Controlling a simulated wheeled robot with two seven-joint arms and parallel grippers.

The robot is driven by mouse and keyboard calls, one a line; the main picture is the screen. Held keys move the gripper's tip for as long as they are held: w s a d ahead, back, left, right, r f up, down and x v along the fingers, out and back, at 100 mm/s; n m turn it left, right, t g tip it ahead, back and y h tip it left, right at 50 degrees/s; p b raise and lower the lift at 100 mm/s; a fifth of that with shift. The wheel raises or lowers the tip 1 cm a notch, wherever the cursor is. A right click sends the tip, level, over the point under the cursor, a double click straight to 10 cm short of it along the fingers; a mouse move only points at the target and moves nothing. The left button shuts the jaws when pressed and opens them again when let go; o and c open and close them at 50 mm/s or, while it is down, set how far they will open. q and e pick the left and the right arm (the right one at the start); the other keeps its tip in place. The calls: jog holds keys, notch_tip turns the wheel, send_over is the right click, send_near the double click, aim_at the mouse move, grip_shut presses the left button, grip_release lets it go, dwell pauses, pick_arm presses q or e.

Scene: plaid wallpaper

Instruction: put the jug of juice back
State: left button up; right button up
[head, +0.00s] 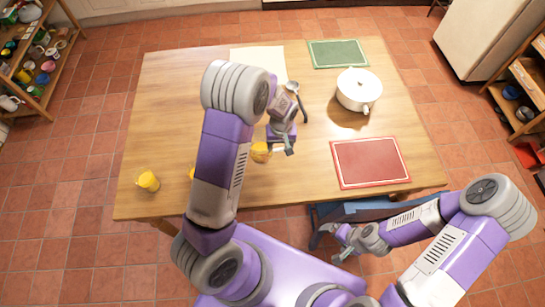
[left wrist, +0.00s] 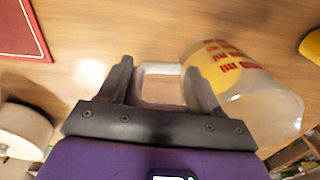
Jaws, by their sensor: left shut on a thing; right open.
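The jug of juice (head: 260,152) is at the middle of the wooden table, partly hidden by my left arm in the head view. In the left wrist view the jug (left wrist: 245,90) is clear-walled, with yellow juice and red markings. My left gripper (head: 284,146) is at its handle. In the left wrist view the fingers (left wrist: 160,85) stand on either side of the pale handle (left wrist: 162,69), shut on it. I cannot tell whether the jug touches the table. My right gripper (head: 345,240) is open and empty, beyond the table's near edge, by a blue chair.
A white pot (head: 358,90) stands at the back right, between a green mat (head: 338,53) and a red mat (head: 370,162). A pale mat (head: 258,59) lies at the back. The blue chair (head: 365,211) is at the near edge.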

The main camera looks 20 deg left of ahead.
aim_at(266, 147)
pick_arm(q)
notch_tip(266, 147, down, 7)
jog(key=shift+w+r+b, duration=0.1)
jog(key=shift+b, duration=0.2)
jog(key=o, duration=1.5)
